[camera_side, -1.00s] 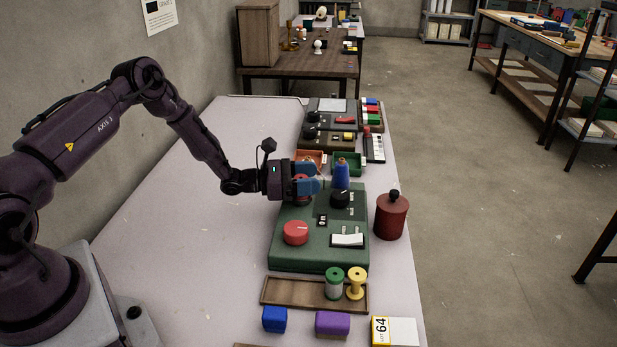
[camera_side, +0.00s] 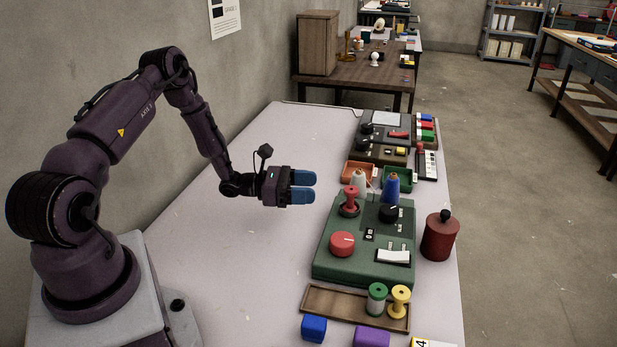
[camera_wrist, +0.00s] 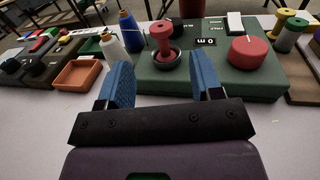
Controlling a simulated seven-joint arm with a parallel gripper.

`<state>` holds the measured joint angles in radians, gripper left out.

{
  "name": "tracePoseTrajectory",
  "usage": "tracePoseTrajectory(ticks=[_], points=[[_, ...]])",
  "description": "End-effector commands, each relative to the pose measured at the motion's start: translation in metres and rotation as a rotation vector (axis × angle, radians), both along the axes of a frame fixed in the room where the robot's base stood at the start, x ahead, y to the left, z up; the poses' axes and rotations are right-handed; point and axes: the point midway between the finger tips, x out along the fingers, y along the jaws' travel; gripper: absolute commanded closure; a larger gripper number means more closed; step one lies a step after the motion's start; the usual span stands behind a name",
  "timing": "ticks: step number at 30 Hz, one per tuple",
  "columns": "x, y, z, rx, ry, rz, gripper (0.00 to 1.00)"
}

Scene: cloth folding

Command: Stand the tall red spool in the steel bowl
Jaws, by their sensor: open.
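The tall red spool (camera_side: 351,194) stands about upright in the small steel bowl (camera_side: 346,211) on the green control box. The wrist view shows the red spool (camera_wrist: 162,41) with its lower end inside the dark-looking bowl (camera_wrist: 157,76). The bowl's inside is mostly hidden by the spool. My gripper (camera_side: 314,187) is left of the spool and apart from it, above the pale table. Its blue fingers (camera_wrist: 161,82) are spread with nothing between them, and they point toward the spool and bowl.
The green box (camera_side: 330,262) carries a red knob (camera_side: 342,244), a black knob and a white switch. White (camera_side: 359,184) and blue (camera_side: 391,187) thread cones stand behind. A dark red canister (camera_side: 440,238) is at the right. The table left of the box is clear.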

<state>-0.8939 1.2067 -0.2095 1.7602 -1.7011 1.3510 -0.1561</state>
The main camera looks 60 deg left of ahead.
Motion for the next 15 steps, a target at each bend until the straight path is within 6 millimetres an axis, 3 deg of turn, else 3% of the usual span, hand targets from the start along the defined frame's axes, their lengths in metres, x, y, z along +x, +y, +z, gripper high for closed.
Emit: tracePoseTrajectory(ticks=[4,7,11,15], points=[[-0.001,-0.004,0.007,0.023,-0.005,-0.031,0.4],[0.0,-0.022,0.029,0.108,-0.021,-0.134,0.4],[-0.008,-0.065,0.074,0.317,-0.06,-0.374,0.4],[-0.035,-0.111,0.12,0.597,-0.119,-0.653,0.4]])
